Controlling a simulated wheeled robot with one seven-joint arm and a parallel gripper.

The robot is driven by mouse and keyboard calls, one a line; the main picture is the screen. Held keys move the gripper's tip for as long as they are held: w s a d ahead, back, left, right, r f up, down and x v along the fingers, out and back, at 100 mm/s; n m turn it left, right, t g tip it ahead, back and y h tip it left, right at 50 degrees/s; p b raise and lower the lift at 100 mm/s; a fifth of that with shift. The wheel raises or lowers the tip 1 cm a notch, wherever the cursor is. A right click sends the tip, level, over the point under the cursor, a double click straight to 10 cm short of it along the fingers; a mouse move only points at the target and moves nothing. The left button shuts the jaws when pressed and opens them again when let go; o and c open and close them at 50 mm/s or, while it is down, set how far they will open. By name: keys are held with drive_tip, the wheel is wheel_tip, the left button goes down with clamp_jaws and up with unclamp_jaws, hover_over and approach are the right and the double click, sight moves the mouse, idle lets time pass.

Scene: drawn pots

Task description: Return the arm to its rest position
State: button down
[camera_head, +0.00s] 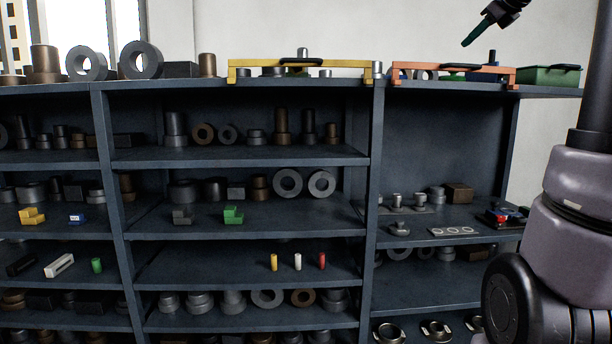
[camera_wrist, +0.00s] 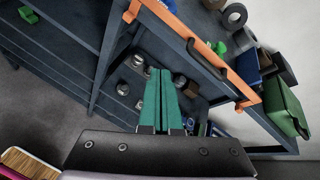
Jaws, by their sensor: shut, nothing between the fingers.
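My gripper (camera_head: 466,43) shows at the top right of the head view, with slim green fingers angled down to the left.
The dark shelf unit (camera_head: 240,158) holds many metal parts. Coloured small parts sit on lower shelves.

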drive_tip(key=s+a+f+n+g, duration=0.2)
drive_tip(key=s+a+f+n, duration=0.8)
drive_tip(key=s+f+n, duration=0.2)
drive_tip(key=s+a+f+n+g, duration=0.3)
drive_tip(key=s+a+f+n, duration=0.7)
drive_tip(key=s+f+n, duration=0.2)
wheel_tip(320, 180, down, 2)
drive_tip(key=shift+s+a+f, duration=0.15)
drive_tip(key=shift+s+f, duration=0.05)
drive_tip(key=shift+s, duration=0.85)
